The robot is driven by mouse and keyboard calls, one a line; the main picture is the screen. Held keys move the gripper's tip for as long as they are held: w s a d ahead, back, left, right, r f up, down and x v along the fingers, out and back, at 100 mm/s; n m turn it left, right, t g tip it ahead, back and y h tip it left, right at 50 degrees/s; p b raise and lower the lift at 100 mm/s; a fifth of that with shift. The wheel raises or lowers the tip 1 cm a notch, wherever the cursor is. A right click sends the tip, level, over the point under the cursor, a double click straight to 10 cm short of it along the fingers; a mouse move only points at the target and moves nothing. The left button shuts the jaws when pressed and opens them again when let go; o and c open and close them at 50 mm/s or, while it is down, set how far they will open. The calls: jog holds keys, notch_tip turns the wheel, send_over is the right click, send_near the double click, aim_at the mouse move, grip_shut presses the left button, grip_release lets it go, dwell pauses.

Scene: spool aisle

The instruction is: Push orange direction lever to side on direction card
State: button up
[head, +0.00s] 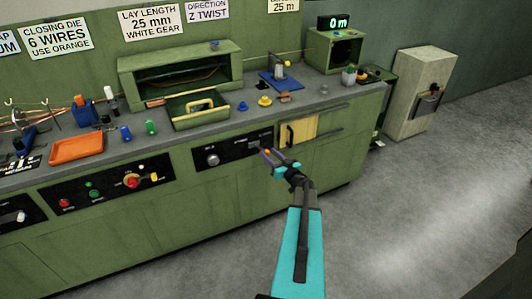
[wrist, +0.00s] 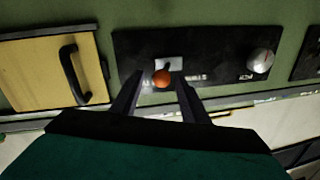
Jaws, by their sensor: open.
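The orange direction lever (wrist: 162,78) stands out from a pale slot plate (wrist: 170,63) on a black panel (wrist: 205,50). Its orange tip (head: 267,152) also shows small in the head view, at my gripper's end. My gripper (wrist: 157,92) is open, with one finger on each side of the lever in the picture. I cannot tell whether either finger touches it. The white direction card (head: 208,10) on the back wall reads "DIRECTION Z TWIST". Lettering on the panel beside the lever is partly hidden by the fingers.
A silver knob (wrist: 262,60) sits on the same panel. A yellow door (wrist: 55,72) with a black handle (wrist: 75,75) is beside the panel. The green bench (head: 130,215) carries an orange tray (head: 77,148) and several small parts. The floor (head: 430,190) at right is clear.

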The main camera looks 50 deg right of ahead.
jog(key=b+v, duration=0.1)
jog(key=v, duration=0.6)
jog(key=shift+s, duration=0.35)
grip_shut()
jog(key=a+n+y+b, duration=0.1)
jog(key=n+y+b, duration=0.1)
jog(key=n+b, duration=0.3)
jog(key=a+n+t+y+b, duration=0.1)
jog(key=n+y+b, duration=0.1)
jog(key=n+b, duration=0.4)
jog(key=s+a+n+y+b, duration=0.1)
jog(key=n+b, duration=0.4)
jog(key=n, duration=0.5)
jog(key=shift+s+a+r+n+y, duration=0.1)
jog(key=shift+a+n+y, duration=0.2)
jog(key=shift+n+y, duration=0.1)
